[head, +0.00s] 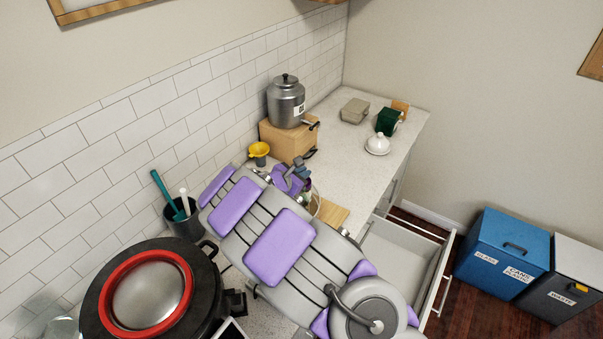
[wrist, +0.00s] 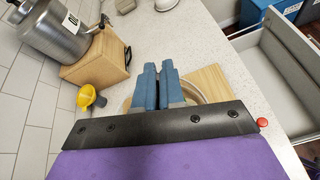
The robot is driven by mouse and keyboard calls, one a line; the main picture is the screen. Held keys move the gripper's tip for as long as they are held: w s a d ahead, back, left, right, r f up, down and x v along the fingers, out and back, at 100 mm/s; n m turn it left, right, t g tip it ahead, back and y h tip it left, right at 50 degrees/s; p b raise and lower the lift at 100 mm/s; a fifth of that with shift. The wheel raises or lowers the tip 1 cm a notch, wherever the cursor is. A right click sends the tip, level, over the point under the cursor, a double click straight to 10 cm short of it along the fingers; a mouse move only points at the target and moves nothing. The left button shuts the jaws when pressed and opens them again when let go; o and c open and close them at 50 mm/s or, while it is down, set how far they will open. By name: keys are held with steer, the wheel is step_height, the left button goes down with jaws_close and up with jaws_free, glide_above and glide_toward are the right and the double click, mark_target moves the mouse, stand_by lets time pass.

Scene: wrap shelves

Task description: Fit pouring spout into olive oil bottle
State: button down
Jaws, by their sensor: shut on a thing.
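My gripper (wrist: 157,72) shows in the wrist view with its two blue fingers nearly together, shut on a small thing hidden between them. I cannot make out the pouring spout. In the head view my gripper (head: 302,166) is over the counter, in front of the wooden box, partly behind my purple arm. A small dark shape (head: 307,187) stands just below it; I cannot tell whether it is the olive oil bottle. In the wrist view the fingers cover the area beneath them.
A round pale rim (wrist: 204,92) and a wooden board (wrist: 208,82) lie by the fingers. A yellow funnel (head: 259,149) stands to the left. A metal dispenser (head: 286,101) sits on a wooden box (head: 289,142). An open drawer (head: 404,252) juts out at right.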

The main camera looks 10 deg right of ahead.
steer(key=shift+f, duration=0.35)
steer(key=c, duration=1.2)
jaws_free()
steer(key=shift+o, duration=0.2)
steer(key=v, duration=1.7)
steer(key=shift+a, duration=0.25)
steer(key=s+d+m+g+b, duration=0.7)
steer(key=s+d+m, duration=0.6)
steer(key=s+d, duration=0.5)
steer(key=s+a+f+m+g+y+b, duration=0.1)
steer(key=s+a+f+m+y, duration=0.1)
steer(key=s, duration=0.5)
steer(key=s+a+f+m+g+y+b, duration=0.1)
steer(key=s+a+f+m+y+b, duration=0.1)
steer(key=s+m+y, duration=0.2)
steer(key=s+a+f+m+g+y+b, duration=0.2)
steer(key=s+a+f+m+y, duration=0.1)
steer(key=s, duration=0.8)
steer(key=shift+m, duration=0.9)
